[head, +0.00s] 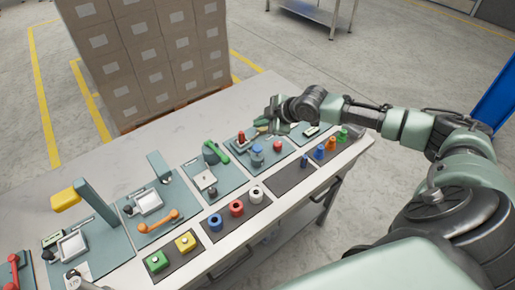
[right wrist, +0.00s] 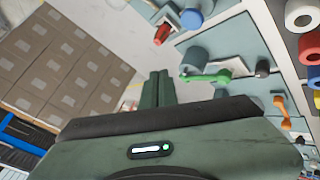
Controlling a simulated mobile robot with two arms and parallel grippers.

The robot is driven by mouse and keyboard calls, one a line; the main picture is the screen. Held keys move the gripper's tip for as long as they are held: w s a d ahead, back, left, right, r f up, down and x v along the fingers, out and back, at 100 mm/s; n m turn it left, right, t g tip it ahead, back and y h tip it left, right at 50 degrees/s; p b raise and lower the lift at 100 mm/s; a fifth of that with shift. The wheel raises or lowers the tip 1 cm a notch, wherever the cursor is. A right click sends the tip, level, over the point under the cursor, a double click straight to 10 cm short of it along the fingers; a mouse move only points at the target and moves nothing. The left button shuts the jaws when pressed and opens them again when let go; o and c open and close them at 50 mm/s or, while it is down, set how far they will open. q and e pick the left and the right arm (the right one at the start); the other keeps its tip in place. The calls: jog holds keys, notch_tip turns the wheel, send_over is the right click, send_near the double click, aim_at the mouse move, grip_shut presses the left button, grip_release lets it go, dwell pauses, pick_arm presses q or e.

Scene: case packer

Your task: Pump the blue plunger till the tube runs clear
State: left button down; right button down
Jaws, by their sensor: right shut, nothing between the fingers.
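The blue plunger (head: 257,149) tops a grey-blue cylinder on a teal board near the middle of the table in the head view. It also appears as a blue cap (right wrist: 191,18) at the top of the right wrist view. A red part (head: 241,137) stands beside it, and a red knob (head: 278,146) is to its right. I cannot make out the tube or its contents. My right gripper (head: 271,112) is above the table's far side, beyond the plunger and apart from it. Its fingers (right wrist: 158,86) are together and empty. My left gripper is not in view.
A green-handled fixture (head: 215,150) stands just left of the plunger's board. Blue, red and white rolls (head: 236,208) stand on a dark mat in front. Stacked cartons (head: 145,55) rise beyond the table. Small coloured pieces (head: 331,143) line the right end.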

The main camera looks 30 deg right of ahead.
jog(key=b, duration=0.6)
send_over(258, 147)
jog(key=f, duration=0.6)
jog(key=shift+s+d, duration=0.1)
jog(key=shift+s, duration=0.3)
jog(key=shift+f, duration=1.05)
jog(key=shift+f, duration=0.1)
jog(key=shift+f, duration=0.3)
jog(key=shift+s+f+b, duration=0.1)
jog(key=shift+f+b, duration=0.6)
jog(key=shift+f, duration=0.7)
dwell(1.0)
dwell(0.3)
jog(key=shift+r+p, duration=1.65)
jog(key=shift+p, duration=0.05)
jog(key=shift+r, duration=0.1)
